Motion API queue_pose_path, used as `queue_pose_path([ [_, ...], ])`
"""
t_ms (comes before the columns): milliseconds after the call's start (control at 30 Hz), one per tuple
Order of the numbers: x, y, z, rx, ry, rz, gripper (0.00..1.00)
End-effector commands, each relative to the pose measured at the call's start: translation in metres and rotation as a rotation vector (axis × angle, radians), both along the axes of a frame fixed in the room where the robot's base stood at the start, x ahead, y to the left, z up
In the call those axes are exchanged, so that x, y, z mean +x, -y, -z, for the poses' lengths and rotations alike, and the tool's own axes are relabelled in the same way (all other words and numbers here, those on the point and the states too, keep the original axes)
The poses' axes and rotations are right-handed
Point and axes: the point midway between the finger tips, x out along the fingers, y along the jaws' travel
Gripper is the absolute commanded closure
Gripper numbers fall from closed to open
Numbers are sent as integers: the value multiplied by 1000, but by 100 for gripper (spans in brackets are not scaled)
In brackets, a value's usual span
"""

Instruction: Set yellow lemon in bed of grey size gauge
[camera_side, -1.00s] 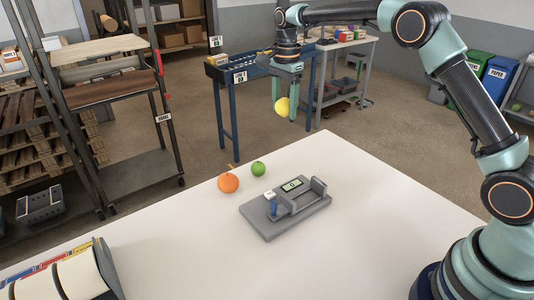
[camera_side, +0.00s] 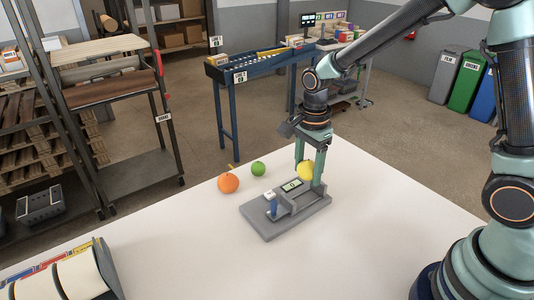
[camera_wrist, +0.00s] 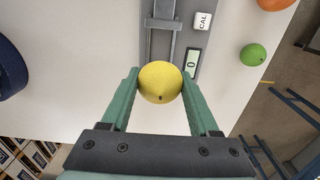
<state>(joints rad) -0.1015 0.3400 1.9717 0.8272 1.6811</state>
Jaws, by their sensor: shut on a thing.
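The yellow lemon (camera_side: 305,169) is held between the two green fingers of my gripper (camera_side: 309,172). In the wrist view the lemon (camera_wrist: 160,82) sits between the fingertips of my gripper (camera_wrist: 160,88), which touch its sides. The grey size gauge (camera_side: 275,227) lies on the white table, with a display, a white button and a bed between a fixed end and a blue-marked jaw. In the side view the lemon shows behind the gauge's far right end. In the wrist view the gauge (camera_wrist: 160,42) extends just beyond the lemon, which hides part of it.
An orange (camera_side: 228,183) and a green lime (camera_side: 258,169) rest on the white table (camera_side: 350,240), left of and behind the gauge. A roll-like holder with folders (camera_side: 75,275) stands at the front left. The table's front middle is clear.

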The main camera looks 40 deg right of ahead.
Motion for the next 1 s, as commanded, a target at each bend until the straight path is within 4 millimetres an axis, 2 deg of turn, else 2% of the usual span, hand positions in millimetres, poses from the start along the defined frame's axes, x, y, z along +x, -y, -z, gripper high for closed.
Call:
queue_pose_path([
  [167,-1,0,8,0,-1,0,96],
  [600,-1,0,45,0,-2,0,96],
  [1000,0,0,56,0,1,0,96],
])
